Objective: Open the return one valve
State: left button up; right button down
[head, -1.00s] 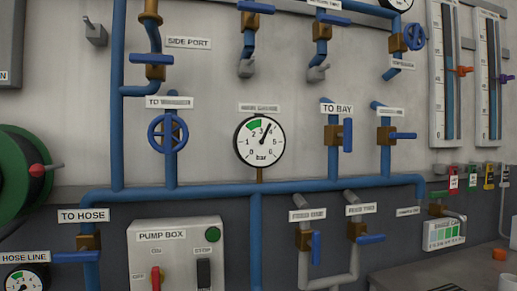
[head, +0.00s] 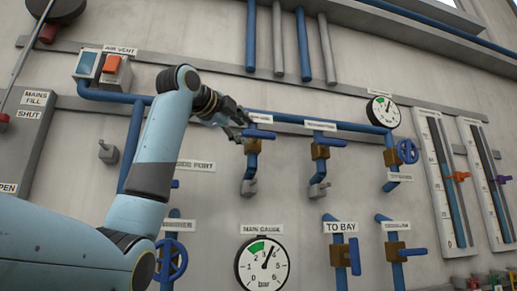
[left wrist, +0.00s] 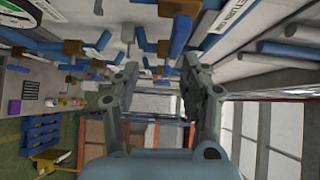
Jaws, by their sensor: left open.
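The valve under the partly hidden label (head: 259,118) has a blue lever (head: 262,134) lying crosswise to its vertical blue pipe (head: 252,163). In the left wrist view a label beginning "RETURN" (left wrist: 232,18) is at the top, and a blue lever (left wrist: 181,34) shows ahead between the finger lines. My left gripper (head: 240,130) is open, just left of the valve in the head view, and covers part of it. Its fingers also show in the left wrist view (left wrist: 160,80), with nothing held between them. I cannot tell whether they touch the lever. My right gripper is out of view.
The main gauge (head: 263,264) is below. An air vent switch box (head: 103,68) is at upper left. A blue pipe (head: 310,121) runs along the wall.

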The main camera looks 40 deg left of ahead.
aim_at(256, 133)
pick_arm(q)
jog(key=w+p, duration=0.1)
jog(key=w, duration=0.2)
jog(key=w+a+r+p, duration=0.1)
jog(key=w+p, duration=0.1)
jog(key=w, duration=0.1)
jog(key=w+r+p, duration=0.1)
jog(key=w+p, duration=0.1)
jog(key=w, duration=0.1)
jog(key=shift+w+a+r, duration=0.15)
jog(key=shift+w+r, duration=0.05)
jog(key=shift+r, duration=0.05)
jog(key=shift+w+f, duration=0.1)
jog(key=shift+w, duration=0.25)
grip_shut()
